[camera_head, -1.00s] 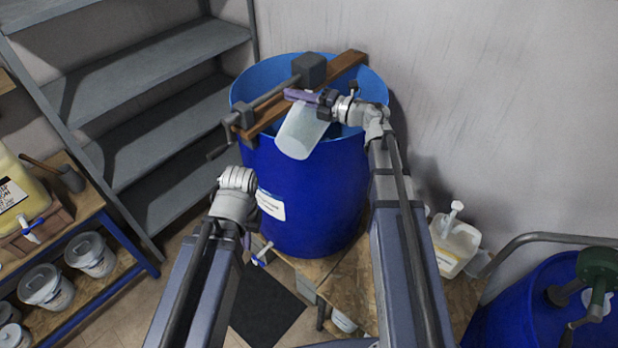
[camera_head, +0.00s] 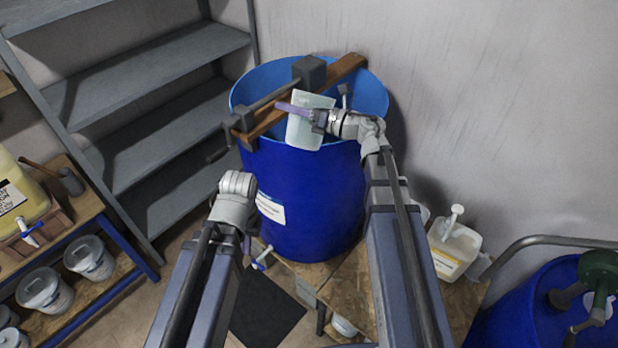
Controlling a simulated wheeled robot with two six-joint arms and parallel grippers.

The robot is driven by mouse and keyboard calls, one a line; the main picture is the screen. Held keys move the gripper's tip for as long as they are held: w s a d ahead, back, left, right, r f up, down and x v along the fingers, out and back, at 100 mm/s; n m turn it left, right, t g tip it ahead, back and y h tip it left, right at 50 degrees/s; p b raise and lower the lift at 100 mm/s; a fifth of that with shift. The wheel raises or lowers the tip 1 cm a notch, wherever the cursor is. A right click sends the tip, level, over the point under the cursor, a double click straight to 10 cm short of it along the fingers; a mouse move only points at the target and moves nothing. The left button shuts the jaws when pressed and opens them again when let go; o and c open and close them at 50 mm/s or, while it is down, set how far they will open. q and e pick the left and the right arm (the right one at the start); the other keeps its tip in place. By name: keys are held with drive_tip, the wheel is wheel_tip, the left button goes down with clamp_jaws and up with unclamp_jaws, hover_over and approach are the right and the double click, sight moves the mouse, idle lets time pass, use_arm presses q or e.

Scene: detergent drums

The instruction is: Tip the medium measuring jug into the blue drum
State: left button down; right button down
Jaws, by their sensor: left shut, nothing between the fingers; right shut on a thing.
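The blue drum (camera_head: 310,200) stands upright and open-topped, with a white label on its front. The measuring jug (camera_head: 301,133) is translucent and whitish. My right gripper (camera_head: 298,110) is shut on it and holds it tilted at the drum's near rim, with part of it above the opening. Whether it touches the rim, and what it contains, I cannot tell. My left gripper (camera_head: 246,242) is shut and empty, low in front of the drum's left side; its fingertips are mostly hidden by its own wrist.
A white jug with a pump (camera_head: 453,245) stands right of the drum. Grey shelves (camera_head: 150,80) are at left, and another blue drum (camera_head: 530,305) at lower right.

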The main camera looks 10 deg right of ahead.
drive_tip(key=shift+w+r+n+p, duration=0.1)
drive_tip(key=shift+r+n+p, duration=0.2)
drive_tip(key=shift+n, duration=0.75)
drive_tip(key=shift+s+r+n+p, duration=0.1)
drive_tip(key=shift+r+n+p, duration=0.2)
drive_tip(key=shift+n, duration=0.8)
drive_tip(key=shift+w+r+n+p, duration=0.1)
drive_tip(key=shift+r+n+p, duration=0.2)
drive_tip(key=shift+n, duration=0.75)
